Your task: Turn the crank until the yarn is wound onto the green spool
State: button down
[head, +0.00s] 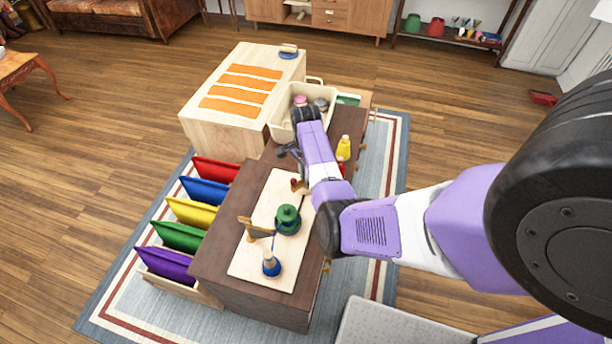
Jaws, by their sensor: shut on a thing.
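A pale wooden board (262,213) lies on the dark brown cabinet top. The green spool (288,219) stands upright on its middle. A small wooden part with a red tip (297,185) shows at the far end. The held part is mostly hidden by the fingers and wrist.
A cream bin (280,122) with small items stands just behind my gripper. A yellow bottle (344,148) stands right of my forearm. Several coloured panels (206,191) stand left of the cabinet. A pale wooden block table (205,138) with orange strips is behind left.

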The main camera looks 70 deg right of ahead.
jog(key=shift+w+d+r, duration=0.1)
jog(key=shift+r, duration=0.05)
jog(key=c, duration=1.4)
grip_release()
jog(key=shift+o, duration=0.2)
jog(key=shift+r+b, duration=0.5)
jog(key=shift+r, duration=3.35)
